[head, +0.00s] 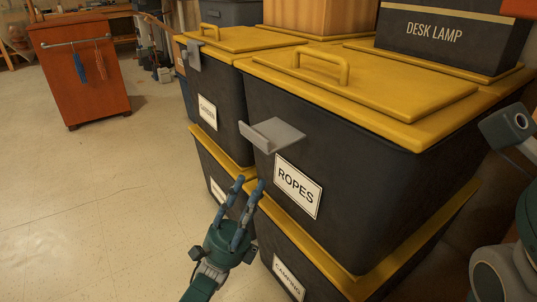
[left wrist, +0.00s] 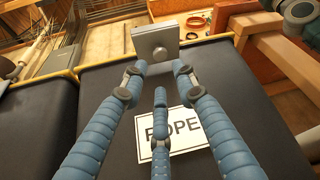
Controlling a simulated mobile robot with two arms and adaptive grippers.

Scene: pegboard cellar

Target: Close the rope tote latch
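The rope tote (head: 330,160) is a black bin with a yellow lid and a white "ROPES" label (head: 298,187). Its grey latch (head: 272,135) juts out from the front below the lid edge, its flap standing away from the wall. In the left wrist view the latch (left wrist: 156,38) is a grey plate beyond my fingertips. My right gripper's fingers are not visible.
Another yellow-lidded tote (head: 212,90) with a grey latch stands to the left. More totes sit underneath, and a desk lamp box (head: 435,35) rests on top at the right. An orange cabinet (head: 80,75) stands at the back left. The floor at left is clear.

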